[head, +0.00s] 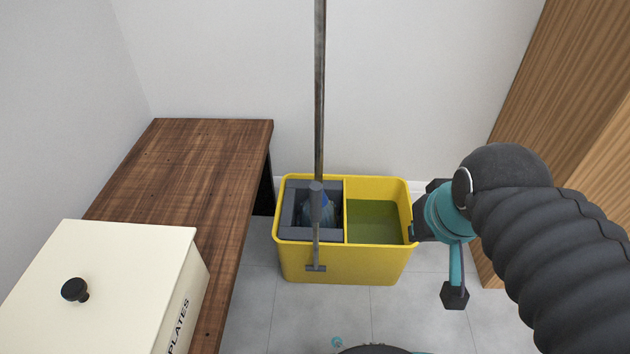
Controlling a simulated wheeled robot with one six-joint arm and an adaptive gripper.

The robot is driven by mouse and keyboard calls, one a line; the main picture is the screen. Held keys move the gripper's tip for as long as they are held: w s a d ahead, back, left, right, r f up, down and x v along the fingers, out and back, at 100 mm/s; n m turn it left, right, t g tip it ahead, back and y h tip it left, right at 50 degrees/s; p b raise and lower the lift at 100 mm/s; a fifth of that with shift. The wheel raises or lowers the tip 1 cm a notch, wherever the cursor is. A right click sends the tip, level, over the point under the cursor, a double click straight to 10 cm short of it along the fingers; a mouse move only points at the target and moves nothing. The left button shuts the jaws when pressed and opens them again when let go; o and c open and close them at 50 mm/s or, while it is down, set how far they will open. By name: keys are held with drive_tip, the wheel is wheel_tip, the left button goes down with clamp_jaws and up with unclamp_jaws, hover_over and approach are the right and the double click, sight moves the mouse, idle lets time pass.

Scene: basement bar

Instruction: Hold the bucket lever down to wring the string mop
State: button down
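A yellow bucket (345,265) stands on the floor in the middle of the head view. Its left compartment holds a grey wringer (296,232), and its right compartment holds greenish water (375,222). The string mop's blue-grey head (330,208) sits in the wringer, partly hidden, with its long handle (320,90) upright. The grey lever (316,240) rises from a bracket low on the bucket's front to a thicker grip (316,203) in front of the mop. My gripper (416,231) is beside the bucket's right rim, apart from the lever.
A dark wooden table (190,165) stands left of the bucket, with a cream box (100,270) marked PLATES on it. A wooden panel (550,110) rises at the right. Tiled floor (375,315) is clear in front of the bucket, and a white wall is behind.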

drive_tip(key=w+a+r+g+p, duration=0.2)
drive_tip(key=w+r+p, duration=0.1)
drive_tip(key=w+r, duration=0.15)
drive_tip(key=n+g+p, duration=0.1)
drive_tip(key=g+p, duration=0.3)
drive_tip(key=p, duration=0.3)
hover_over(316, 203)
drive_tip(key=w+d, duration=0.3)
drive_tip(key=d, duration=0.2)
drive_tip(key=w+a+f+g+p, duration=0.1)
drive_tip(key=w+a+f+p, duration=0.1)
drive_tip(key=a+f, duration=0.3)
drive_tip(key=shift+w+a+n+g, duration=0.4)
drive_tip(key=shift+w+a, duration=0.05)
drive_tip(key=shift+w, duration=0.45)
drive_tip(key=x, duration=1)
drive_tip(key=shift+d, duration=0.2)
